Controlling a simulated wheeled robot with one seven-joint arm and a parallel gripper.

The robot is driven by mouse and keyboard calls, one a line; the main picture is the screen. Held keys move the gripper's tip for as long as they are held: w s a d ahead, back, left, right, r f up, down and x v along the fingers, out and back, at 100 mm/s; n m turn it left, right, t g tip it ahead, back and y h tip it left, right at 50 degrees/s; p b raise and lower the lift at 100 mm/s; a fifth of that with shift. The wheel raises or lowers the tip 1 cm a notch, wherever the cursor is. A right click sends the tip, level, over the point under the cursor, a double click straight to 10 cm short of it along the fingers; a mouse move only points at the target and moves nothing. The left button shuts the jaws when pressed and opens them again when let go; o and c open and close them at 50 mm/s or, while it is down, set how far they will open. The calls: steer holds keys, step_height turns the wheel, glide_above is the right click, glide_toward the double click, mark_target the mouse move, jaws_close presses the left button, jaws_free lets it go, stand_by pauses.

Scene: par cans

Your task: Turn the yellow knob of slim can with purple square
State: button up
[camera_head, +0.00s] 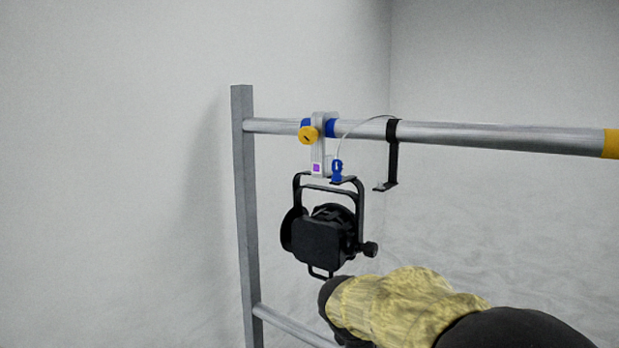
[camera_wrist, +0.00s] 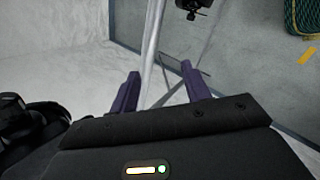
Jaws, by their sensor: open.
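The slim black can (camera_head: 322,238) hangs from a horizontal metal bar by a pale clamp. A purple square (camera_head: 316,168) marks the clamp's lower part. The yellow knob (camera_head: 308,134) sits at the clamp's upper left, at bar height, with a dark slot on its face. In the wrist view my gripper (camera_wrist: 158,72) shows two purple fingers, spread apart and holding nothing. In the head view my arm covers the lower right, below the can, and the fingers are hidden. The yellow knob cannot be made out in the wrist view.
The metal bar (camera_head: 470,135) runs right from an upright post (camera_head: 245,210). Blue bands flank the clamp. A thin safety cable and a black hook (camera_head: 392,155) hang right of it. A lower rail (camera_head: 290,325) crosses below. The wrist view shows a green netted thing (camera_wrist: 303,15) at upper right.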

steer(key=s+d+f+m+g+y, duration=0.1)
steer(key=s+d+f+m+y, duration=0.1)
steer(key=s+f+m, duration=0.4)
steer(key=s+d+f+m+g+y, duration=0.1)
steer(key=s+f+m+g+y, duration=0.1)
steer(key=s+f+m, duration=0.5)
steer(key=s+m, duration=0.3)
steer(key=s, duration=0.1)
steer(key=shift+s+d, duration=0.35)
steer(key=shift+f, duration=0.1)
steer(key=shift+c, duration=1.2)
